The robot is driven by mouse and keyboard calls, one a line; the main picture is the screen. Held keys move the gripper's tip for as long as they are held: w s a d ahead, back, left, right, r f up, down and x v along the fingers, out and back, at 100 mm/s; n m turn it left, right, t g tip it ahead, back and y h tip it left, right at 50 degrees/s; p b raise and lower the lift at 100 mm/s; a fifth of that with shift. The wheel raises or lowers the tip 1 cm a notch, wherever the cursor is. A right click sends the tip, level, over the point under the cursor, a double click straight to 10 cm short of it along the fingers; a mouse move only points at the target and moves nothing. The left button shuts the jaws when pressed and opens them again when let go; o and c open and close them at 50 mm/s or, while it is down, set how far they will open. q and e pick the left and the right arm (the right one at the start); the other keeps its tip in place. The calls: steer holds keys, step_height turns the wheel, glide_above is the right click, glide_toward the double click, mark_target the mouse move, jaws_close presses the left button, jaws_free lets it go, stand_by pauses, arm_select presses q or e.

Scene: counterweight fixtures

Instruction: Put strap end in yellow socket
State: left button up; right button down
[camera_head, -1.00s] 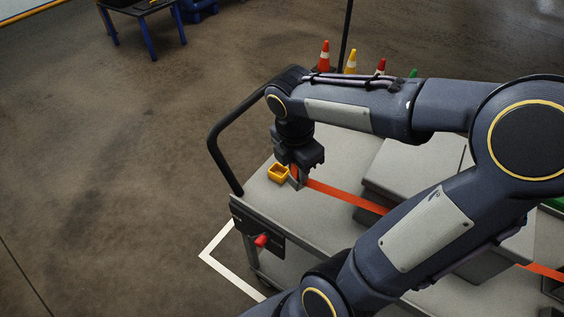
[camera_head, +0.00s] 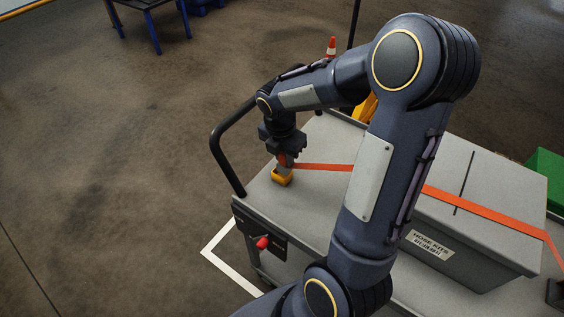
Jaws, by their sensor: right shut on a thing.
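An orange strap (camera_head: 460,201) runs over a grey box and on behind my right arm to the left part of the cart top. My right gripper (camera_head: 284,165) points down and is shut on the strap end (camera_head: 282,159). The yellow socket (camera_head: 281,179) sits on the cart top near its left end, directly under the gripper. The strap end is right at the socket's top; I cannot tell whether it is inside. My left gripper is not in view.
The grey lidded box (camera_head: 431,250) labelled hose kits stands on the grey cart (camera_head: 262,192). A black handle (camera_head: 216,152) rises at the cart's left end, with a red knob (camera_head: 262,243) below. A green bin (camera_head: 545,165) and a traffic cone (camera_head: 331,47) stand behind.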

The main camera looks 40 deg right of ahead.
mark_target(282, 164)
steer(key=shift+w+f, duration=0.45)
steer(key=shift+f, duration=0.15)
steer(key=shift+w+f, duration=0.1)
steer(key=shift+f, duration=1.45)
steer(key=shift+f, duration=0.15)
steer(key=c, duration=1.2)
jaws_free()
